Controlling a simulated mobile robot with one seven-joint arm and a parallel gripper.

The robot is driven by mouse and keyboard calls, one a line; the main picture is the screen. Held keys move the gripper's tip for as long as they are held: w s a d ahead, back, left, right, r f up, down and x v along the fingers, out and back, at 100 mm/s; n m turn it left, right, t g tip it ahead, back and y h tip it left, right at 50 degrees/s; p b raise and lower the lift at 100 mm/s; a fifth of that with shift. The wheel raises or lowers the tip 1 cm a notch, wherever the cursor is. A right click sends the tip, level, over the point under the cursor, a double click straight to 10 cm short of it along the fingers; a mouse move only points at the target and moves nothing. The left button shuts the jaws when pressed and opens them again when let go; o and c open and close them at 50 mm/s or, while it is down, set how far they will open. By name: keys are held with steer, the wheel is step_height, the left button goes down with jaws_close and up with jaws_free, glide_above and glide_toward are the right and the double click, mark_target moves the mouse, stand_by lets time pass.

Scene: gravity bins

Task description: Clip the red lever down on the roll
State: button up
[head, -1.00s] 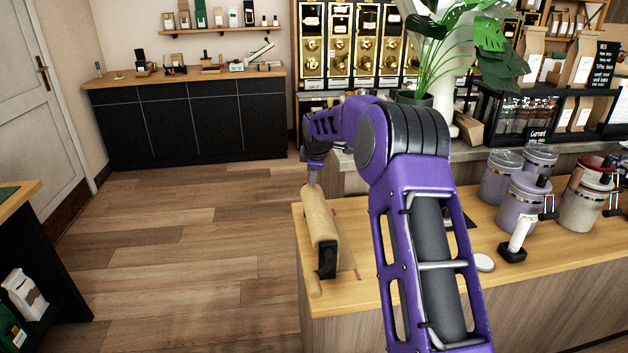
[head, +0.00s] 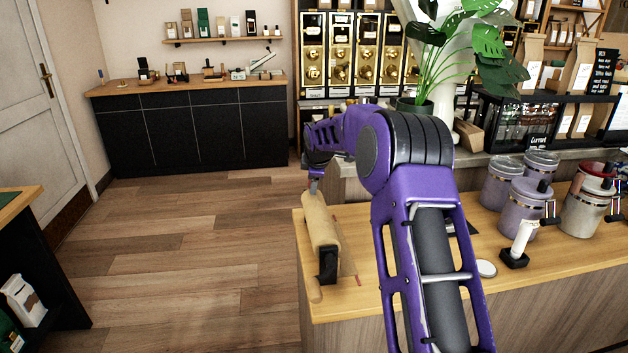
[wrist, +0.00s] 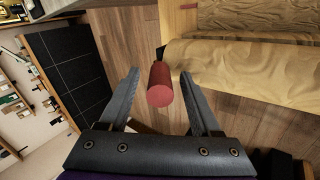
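The roll (head: 321,222) of brown paper lies on a black holder (head: 327,264) at the left end of the wooden counter. In the wrist view the roll's paper (wrist: 245,65) fills the upper right. The red lever (wrist: 160,86) is a short red cylinder standing out between the fingers, left of the roll. My gripper (wrist: 160,73) is open, with one dark finger on each side of the lever and visible gaps. In the head view my gripper (head: 313,186) is small at the far end of the roll, and the lever is not clearly seen there.
The counter (head: 405,262) carries a white-handled tool on a black stand (head: 519,245), a white disc (head: 486,268) and several lidded canisters (head: 519,206) to the right. A potted plant (head: 440,70) stands behind my arm. Open wooden floor (head: 190,260) lies left of the counter.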

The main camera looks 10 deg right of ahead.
steer(key=p+v, duration=0.1)
steer(key=v, duration=1.6)
steer(key=shift+s+r+p, duration=0.15)
steer(key=shift+p, duration=0.15)
